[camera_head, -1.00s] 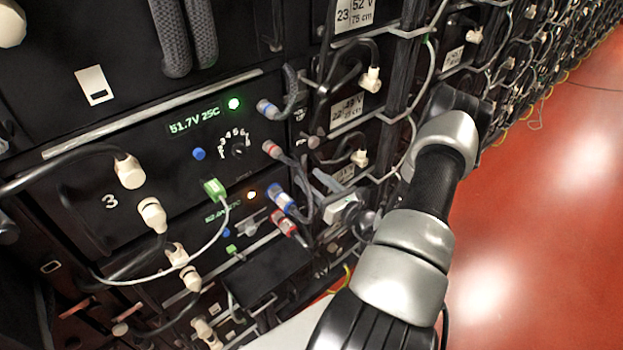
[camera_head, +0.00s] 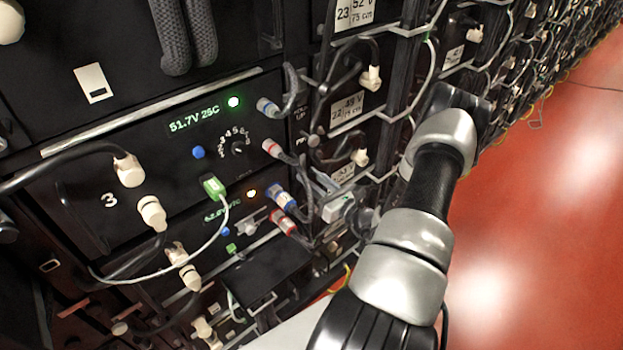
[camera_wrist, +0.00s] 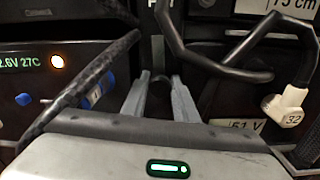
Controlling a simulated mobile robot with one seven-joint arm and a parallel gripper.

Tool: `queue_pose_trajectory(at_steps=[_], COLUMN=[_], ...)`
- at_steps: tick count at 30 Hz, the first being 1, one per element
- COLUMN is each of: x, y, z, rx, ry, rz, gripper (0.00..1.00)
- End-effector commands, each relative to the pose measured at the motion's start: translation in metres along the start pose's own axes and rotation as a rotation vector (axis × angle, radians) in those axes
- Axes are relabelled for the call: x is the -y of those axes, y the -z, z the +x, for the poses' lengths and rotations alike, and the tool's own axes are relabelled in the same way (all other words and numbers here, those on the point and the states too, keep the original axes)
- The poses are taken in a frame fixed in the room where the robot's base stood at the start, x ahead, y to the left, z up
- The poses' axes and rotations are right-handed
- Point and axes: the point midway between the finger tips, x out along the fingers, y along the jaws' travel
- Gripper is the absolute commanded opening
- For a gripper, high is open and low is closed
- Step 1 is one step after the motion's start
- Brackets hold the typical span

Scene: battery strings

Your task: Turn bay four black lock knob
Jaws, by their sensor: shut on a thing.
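My gripper (camera_wrist: 161,78) is at the right edge of the lower battery unit, with its two grey fingers pointing at the rack. The fingertips stand a little apart and are shut on a small dark knob (camera_wrist: 160,88), which is mostly hidden and hard to make out against the black rack. In the head view my gripper (camera_head: 320,176) is small, and the knob cannot be made out there. The lower unit's display (camera_head: 222,211) has a lit orange lamp (camera_head: 252,194) beside it. The lamp also shows in the wrist view (camera_wrist: 57,61).
The unit marked 3 (camera_head: 110,200) is above, with a green lamp (camera_head: 234,102). Blue-banded (camera_head: 283,199) and red-banded (camera_head: 284,223) cable plugs are close left of my gripper. A dark cable crosses the wrist view.

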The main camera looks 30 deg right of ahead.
Motion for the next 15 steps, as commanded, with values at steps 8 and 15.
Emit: queue_pose_trajectory(at_steps=[8, 15], x=[0.0000, -0.0005], y=[0.0026, 0.0030], z=[-0.0001, 0.0001], rx=[0.000, 0.001], ry=[0.000, -0.001], rz=[-0.197, -0.426], gripper=[0.04, 0.04])
